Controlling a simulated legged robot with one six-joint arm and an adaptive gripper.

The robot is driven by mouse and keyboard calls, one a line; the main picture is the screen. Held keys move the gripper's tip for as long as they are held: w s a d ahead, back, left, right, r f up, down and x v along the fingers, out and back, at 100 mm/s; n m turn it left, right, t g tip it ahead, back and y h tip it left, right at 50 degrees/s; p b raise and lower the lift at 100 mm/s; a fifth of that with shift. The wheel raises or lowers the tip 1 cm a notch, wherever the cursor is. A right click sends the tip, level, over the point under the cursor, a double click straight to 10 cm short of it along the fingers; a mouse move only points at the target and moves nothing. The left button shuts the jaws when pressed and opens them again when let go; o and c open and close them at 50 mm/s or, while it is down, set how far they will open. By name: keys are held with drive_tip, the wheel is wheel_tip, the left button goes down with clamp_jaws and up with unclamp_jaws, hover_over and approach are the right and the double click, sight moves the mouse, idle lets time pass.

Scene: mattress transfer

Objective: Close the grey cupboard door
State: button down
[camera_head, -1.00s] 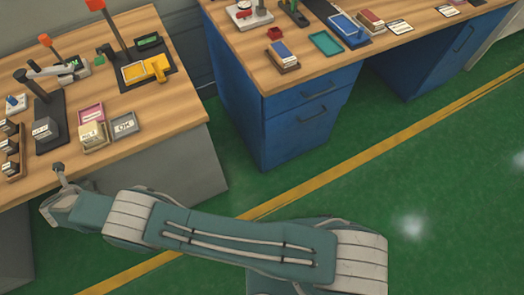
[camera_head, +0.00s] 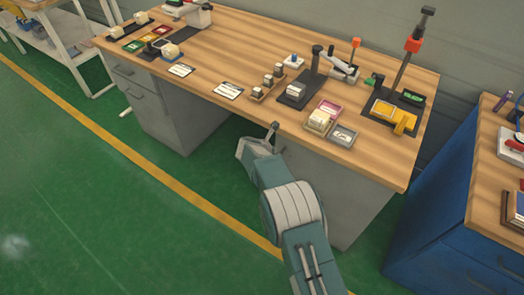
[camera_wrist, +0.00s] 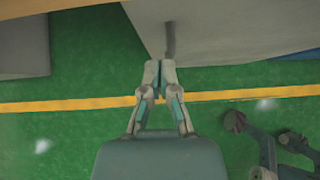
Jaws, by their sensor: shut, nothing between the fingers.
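The grey cupboard (camera_head: 340,202) is the right pedestal under the wooden worktop. In the wrist view a broad grey panel (camera_wrist: 240,28) of it fills the upper right, with a dark upright handle bar (camera_wrist: 170,38) near its left edge. I cannot tell how far the door stands open. My gripper (camera_wrist: 159,64) is shut and empty, its tips just below the handle and close to the panel's lower left corner. I cannot tell whether they touch it. In the head view my arm's end is at the worktop's front edge, hiding part of the cupboard front.
The worktop (camera_head: 215,62) carries several small boxes and tools near its front edge. A grey drawer pedestal (camera_head: 140,105) stands at the left, with a knee gap between. A blue cabinet (camera_head: 425,220) stands at right. Green floor (camera_head: 90,200) with a yellow line is clear in front.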

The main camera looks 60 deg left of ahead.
drive_tip(key=v, duration=0.8)
drive_tip(key=w+d+r+n+y, duration=0.2)
drive_tip(key=w+d+r+n, duration=0.2)
drive_tip(key=w+r, duration=0.55)
drive_tip(key=w+d+r+n+y, duration=0.2)
drive_tip(key=w+d+r+n, duration=0.3)
drive_tip(key=r, duration=0.7)
drive_tip(key=w+d+r+n+y, duration=0.1)
drive_tip(key=w+d+r+n, duration=0.25)
drive_tip(key=d+r, duration=0.35)
drive_tip(key=w+d+r+n, duration=0.2)
drive_tip(key=d+r+n, duration=0.35)
drive_tip(key=d, duration=0.35)
drive_tip(key=s+d+r+n+h, duration=0.1)
drive_tip(key=s+d+r+n, duration=0.2)
drive_tip(key=d, duration=0.7)
drive_tip(key=s+d+r+n+h, duration=0.1)
drive_tip(key=s+d+n, duration=0.3)
drive_tip(key=d, duration=0.6)
drive_tip(key=s+d+f+n+g+h, duration=0.1)
drive_tip(key=s+d+f+n+h, duration=0.2)
drive_tip(key=s+d, duration=0.5)
drive_tip(key=s+d+f+n+g+h, duration=0.1)
drive_tip(key=s+d+f+n+h, duration=0.2)
drive_tip(key=s+d, duration=0.5)
drive_tip(key=d, duration=0.5)
drive_tip(key=shift+s+f+n+g, duration=0.3)
drive_tip(key=shift+s+n+g, duration=0.1)
